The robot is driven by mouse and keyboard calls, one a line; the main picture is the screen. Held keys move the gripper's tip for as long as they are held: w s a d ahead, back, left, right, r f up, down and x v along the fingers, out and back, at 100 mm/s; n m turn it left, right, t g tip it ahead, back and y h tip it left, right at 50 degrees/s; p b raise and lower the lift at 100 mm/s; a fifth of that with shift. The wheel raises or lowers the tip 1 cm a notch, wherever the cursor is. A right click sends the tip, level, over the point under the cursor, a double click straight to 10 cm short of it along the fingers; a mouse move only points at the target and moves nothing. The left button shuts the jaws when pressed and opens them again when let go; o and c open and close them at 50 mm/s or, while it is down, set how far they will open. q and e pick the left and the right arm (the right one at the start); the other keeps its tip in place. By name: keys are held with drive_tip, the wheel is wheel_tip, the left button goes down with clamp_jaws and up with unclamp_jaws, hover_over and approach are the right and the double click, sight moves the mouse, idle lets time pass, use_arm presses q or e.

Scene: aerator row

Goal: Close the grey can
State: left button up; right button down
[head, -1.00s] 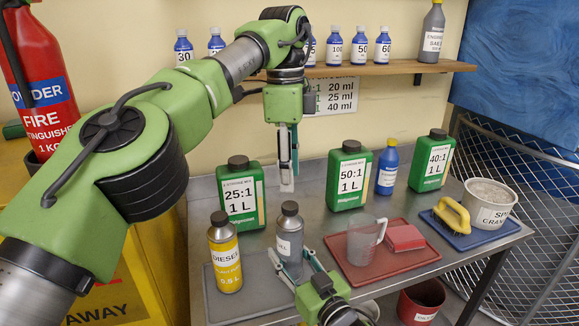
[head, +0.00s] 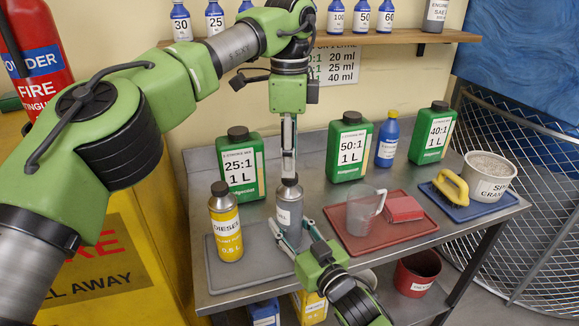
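The grey can (head: 289,213) stands upright on the grey mat at the front of the bench, with a dark cap (head: 290,189) at its top. My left gripper (head: 289,176) points straight down from above, its fingertips at the cap. Its fingers are seen edge-on, so I cannot tell whether they grip the cap or how firmly the cap sits. My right gripper (head: 289,228) reaches in from the front, low down, with one finger on each side of the can's body, closed around it. The can's lower front is partly hidden by that gripper.
A yellow diesel can (head: 226,232) stands close left on the grey mat (head: 222,276). Green bottles (head: 240,170) stand behind. A shelf (head: 400,38) runs above.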

use_arm(q)
drive_tip(key=shift+f, duration=1.65)
clamp_jaws()
